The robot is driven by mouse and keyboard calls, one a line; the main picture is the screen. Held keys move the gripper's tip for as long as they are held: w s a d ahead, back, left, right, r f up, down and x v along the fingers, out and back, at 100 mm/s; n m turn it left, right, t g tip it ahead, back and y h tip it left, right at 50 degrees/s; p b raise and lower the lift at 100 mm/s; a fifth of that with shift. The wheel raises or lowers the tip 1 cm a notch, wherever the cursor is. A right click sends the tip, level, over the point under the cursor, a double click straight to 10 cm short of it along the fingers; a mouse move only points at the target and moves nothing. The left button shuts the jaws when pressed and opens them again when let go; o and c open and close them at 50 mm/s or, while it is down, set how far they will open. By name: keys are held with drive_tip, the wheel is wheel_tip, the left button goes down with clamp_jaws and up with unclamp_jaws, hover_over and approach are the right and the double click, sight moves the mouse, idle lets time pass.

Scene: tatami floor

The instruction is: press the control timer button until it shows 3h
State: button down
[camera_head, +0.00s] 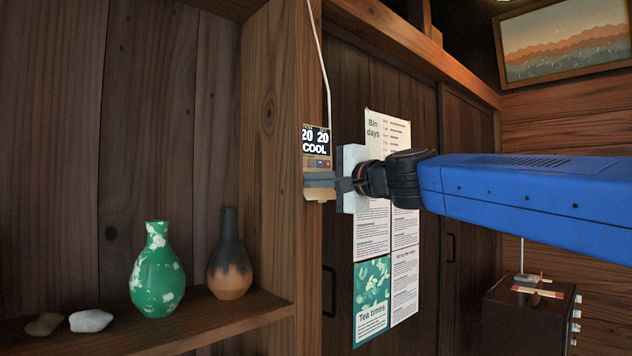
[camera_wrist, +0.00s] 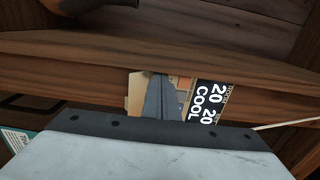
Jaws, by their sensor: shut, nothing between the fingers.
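The control (camera_head: 317,141) is a small tan panel on the front face of a wooden post. Its dark display reads "20 20 COOL" in white, and small coloured buttons sit just below the display. My gripper (camera_head: 308,182) is shut and empty, with its fingertips at the lower part of the panel. I cannot tell whether they touch it. In the wrist view the display (camera_wrist: 207,102) appears turned on its side, and my shut fingers (camera_wrist: 160,92) cover part of the button area. No timer reading of 3h is legible.
A shelf (camera_head: 190,325) left of the post holds a green and white vase (camera_head: 158,272), a dark vase (camera_head: 230,255) and two stones. A white cord (camera_head: 321,60) runs up from the panel. Posters (camera_head: 372,295) hang behind my gripper, and a dark cabinet (camera_head: 530,315) stands at lower right.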

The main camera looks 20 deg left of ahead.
drive_tip(key=shift+a, duration=0.1)
drive_tip(key=shift+w+a, duration=0.15)
drive_tip(key=shift+a, duration=0.1)
drive_tip(key=shift+w+r, duration=0.15)
drive_tip(key=shift+r, duration=0.05)
idle(0.4)
